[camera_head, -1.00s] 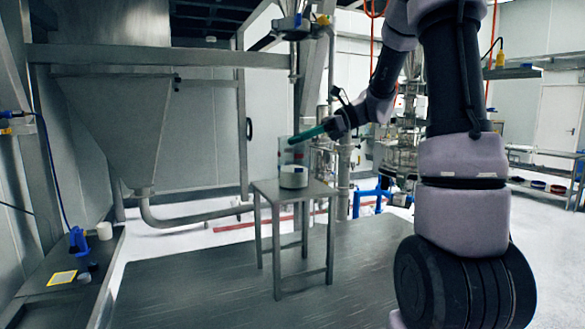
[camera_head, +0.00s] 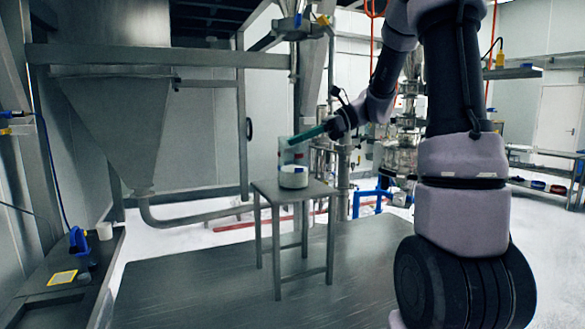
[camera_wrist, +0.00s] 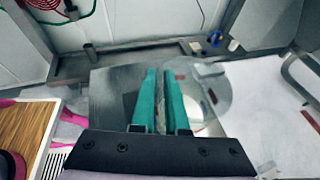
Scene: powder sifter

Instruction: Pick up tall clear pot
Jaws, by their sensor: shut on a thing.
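The tall clear pot (camera_head: 292,158) stands upright on the small metal table, with white powder in its lower part. It also shows in the wrist view (camera_wrist: 215,90), just right of my fingers. My gripper (camera_head: 293,141) reaches in from the right, its green fingers sloping down to the pot's upper part. In the wrist view my gripper (camera_wrist: 162,80) has its two fingers close together with a narrow gap. It is shut on the pot's clear wall near the rim; the exact contact is hard to see.
The small metal table (camera_head: 318,190) stands on a dark platform (camera_head: 225,262). A large hopper (camera_head: 125,115) with a curved pipe is at left. A side bench at lower left holds a blue item (camera_head: 78,240), a white cup (camera_head: 104,230) and a yellow square (camera_head: 62,277).

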